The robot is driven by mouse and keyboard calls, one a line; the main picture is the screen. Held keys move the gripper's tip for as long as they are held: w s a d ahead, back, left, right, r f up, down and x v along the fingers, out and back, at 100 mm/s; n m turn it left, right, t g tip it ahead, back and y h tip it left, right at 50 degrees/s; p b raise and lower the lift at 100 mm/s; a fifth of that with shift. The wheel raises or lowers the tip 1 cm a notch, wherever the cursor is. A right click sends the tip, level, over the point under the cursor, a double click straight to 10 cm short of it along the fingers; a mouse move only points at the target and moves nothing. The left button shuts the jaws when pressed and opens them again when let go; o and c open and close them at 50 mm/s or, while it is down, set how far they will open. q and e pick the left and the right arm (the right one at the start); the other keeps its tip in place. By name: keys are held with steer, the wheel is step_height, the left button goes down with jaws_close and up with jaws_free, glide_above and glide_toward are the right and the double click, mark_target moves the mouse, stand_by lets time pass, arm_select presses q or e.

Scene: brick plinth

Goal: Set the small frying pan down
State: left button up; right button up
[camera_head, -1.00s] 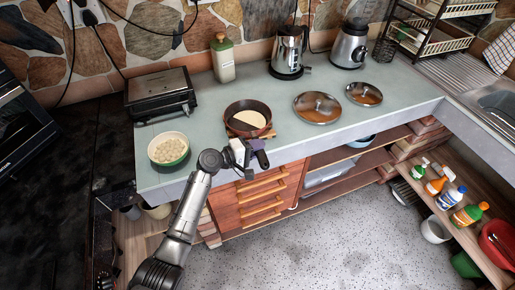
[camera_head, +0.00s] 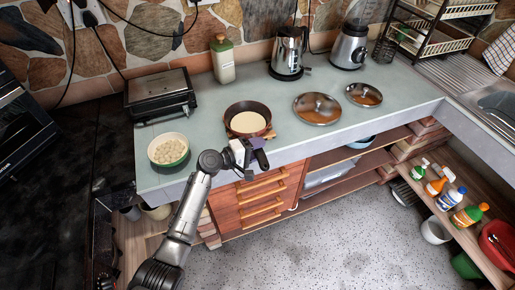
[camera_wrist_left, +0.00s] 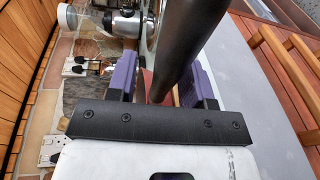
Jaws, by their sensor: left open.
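The small frying pan (camera_head: 262,108) is dark, with a pale round disc (camera_head: 246,122) inside. It appears to rest level on a reddish-brown trivet (camera_head: 271,135) near the counter's front edge. My left gripper (camera_head: 252,150) is at the pan's near side, over the counter edge. In the left wrist view its purple fingers (camera_wrist_left: 163,82) are open on either side of a thick dark handle (camera_wrist_left: 192,40). The handle lies between them; whether either finger touches it is unclear. My right gripper is not in view.
A white-filled green bowl (camera_head: 168,150) stands left on the counter (camera_head: 205,115), with a black grill (camera_head: 160,95) behind it. Two glass lids (camera_head: 317,108) lie to the right. A bottle (camera_head: 222,60), kettle (camera_head: 288,52) and blender (camera_head: 350,45) stand behind.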

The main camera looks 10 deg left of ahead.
arm_select(q)
steer(key=v, duration=1.2)
